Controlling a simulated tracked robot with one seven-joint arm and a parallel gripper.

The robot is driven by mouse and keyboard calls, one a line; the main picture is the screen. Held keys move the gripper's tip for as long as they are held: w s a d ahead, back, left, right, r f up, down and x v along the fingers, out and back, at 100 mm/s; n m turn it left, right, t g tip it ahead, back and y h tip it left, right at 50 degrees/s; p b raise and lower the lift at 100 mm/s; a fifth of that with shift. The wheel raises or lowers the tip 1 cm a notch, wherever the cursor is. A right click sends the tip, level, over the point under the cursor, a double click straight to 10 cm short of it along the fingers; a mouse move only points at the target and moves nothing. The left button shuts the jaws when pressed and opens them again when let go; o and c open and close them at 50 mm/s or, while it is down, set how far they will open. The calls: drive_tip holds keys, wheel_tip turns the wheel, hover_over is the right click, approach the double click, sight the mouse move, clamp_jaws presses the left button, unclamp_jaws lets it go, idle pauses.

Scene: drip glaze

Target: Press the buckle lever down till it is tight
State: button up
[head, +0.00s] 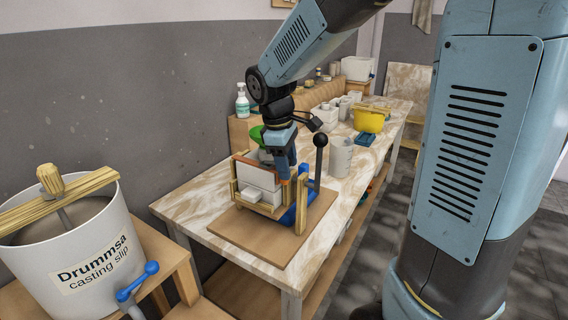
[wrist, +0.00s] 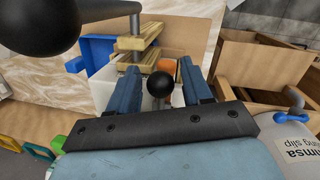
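The buckle lever (head: 318,165) stands upright on the right side of the mould rig, a grey rod with a black ball knob (head: 320,140). In the wrist view a large black ball (wrist: 45,22) on a grey rod is close at the upper left. The white mould (head: 258,180) sits between wooden boards with an orange-brown band and blue parts (head: 292,214) on its right. My gripper (head: 284,165) is over the mould, left of the lever knob and apart from it. In the wrist view its fingers (wrist: 162,92) are spread; a smaller black ball (wrist: 160,84) shows between them, contact unclear.
The rig stands on a brown board (head: 235,226) on the long table (head: 190,205). A white cup (head: 340,157) and a yellow tub (head: 369,121) stand farther back. A casting slip bucket (head: 70,265) is at left. A green item (head: 256,133) is behind my gripper.

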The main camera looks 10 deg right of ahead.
drive_tip(key=shift+r, duration=0.2)
drive_tip(key=a+r, duration=0.1)
drive_tip(key=r, duration=0.7)
drive_tip(key=a+r, duration=0.1)
drive_tip(key=r, duration=0.4)
drive_tip(key=shift+s+a, duration=0.3)
drive_tip(key=shift+c, duration=0.2)
